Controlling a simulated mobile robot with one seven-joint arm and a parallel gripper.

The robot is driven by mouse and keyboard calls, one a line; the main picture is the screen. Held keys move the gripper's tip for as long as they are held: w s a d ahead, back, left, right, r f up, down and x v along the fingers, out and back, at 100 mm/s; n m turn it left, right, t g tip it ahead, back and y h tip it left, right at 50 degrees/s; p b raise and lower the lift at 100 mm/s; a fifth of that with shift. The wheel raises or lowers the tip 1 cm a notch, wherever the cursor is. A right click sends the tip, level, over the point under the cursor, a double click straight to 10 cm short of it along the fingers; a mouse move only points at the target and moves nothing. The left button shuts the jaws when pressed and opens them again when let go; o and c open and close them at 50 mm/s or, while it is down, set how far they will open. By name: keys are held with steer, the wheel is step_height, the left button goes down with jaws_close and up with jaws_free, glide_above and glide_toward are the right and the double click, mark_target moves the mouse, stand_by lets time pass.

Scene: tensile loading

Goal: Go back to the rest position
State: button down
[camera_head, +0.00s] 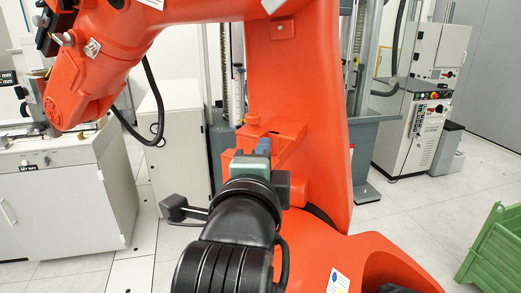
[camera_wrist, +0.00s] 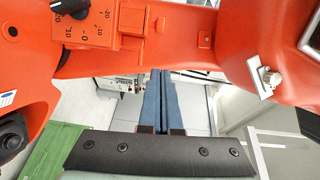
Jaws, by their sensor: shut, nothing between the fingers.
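My gripper (camera_head: 263,145) is in the lower middle of the head view, at the end of my black arm, pointing away from the camera. Its blue fingers sit in front of the upright part of a large orange machine arm (camera_head: 295,100). In the wrist view, the two blue fingers of my gripper (camera_wrist: 160,76) lie side by side, shut, with nothing between them. The orange machine arm also spans the top of the wrist view (camera_wrist: 190,60), close around the fingers. I cannot tell whether the fingers touch it.
A green crate (camera_head: 495,250) stands on the floor at the right. A white cabinet (camera_head: 70,195) is at the left. A grey-white control cabinet (camera_head: 415,125) stands at the back right. Pale floor (camera_head: 425,220) is clear between the orange arm and the crate.

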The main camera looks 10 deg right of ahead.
steer(key=s+a+r+n+t+y, duration=0.2)
steer(key=s+a+r+n+t, duration=0.1)
steer(key=r+n, duration=0.4)
steer(key=s+a+r+n+t+y, duration=0.2)
steer(key=s+a+r+n+t, duration=0.1)
steer(key=s+r+n, duration=0.3)
steer(key=s+a+r+n+t+y, duration=0.2)
steer(key=s+r+n+t, duration=0.3)
steer(key=r+n, duration=0.3)
steer(key=shift+s+a, duration=0.15)
steer(key=shift+a, duration=0.7)
